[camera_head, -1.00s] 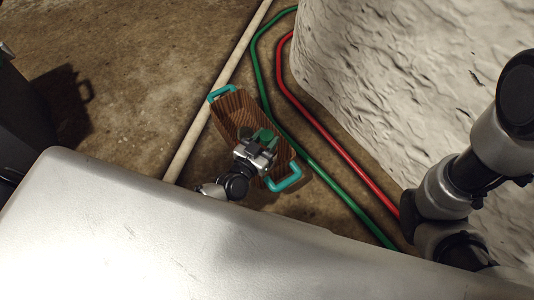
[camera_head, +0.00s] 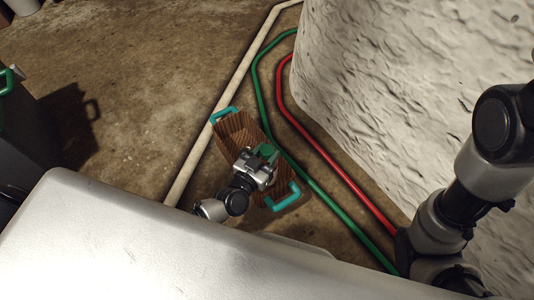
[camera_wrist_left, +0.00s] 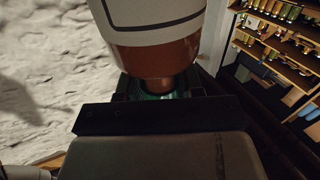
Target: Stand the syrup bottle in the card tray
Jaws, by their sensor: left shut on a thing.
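My left gripper (camera_head: 262,161) is over a long brown container with teal handles (camera_head: 228,130), which seems to be the card tray. In the left wrist view the gripper (camera_wrist_left: 158,92) is shut at the narrow neck end of the syrup bottle (camera_wrist_left: 158,62), which has an amber-brown body and a white, dark-lined label. A green part (camera_head: 267,152) shows at the jaws in the head view. The bottle's far end is out of the wrist view, and I cannot tell whether it touches the container. My right gripper is out of view.
A green pipe (camera_head: 259,85) and a red pipe (camera_head: 318,145) run beside the container, near a rough white wall (camera_head: 420,80). A pale pipe (camera_head: 215,120) lies on its other side. A dark bin (camera_head: 25,140) stands left. Shelves of jars (camera_wrist_left: 285,40) show in the wrist view.

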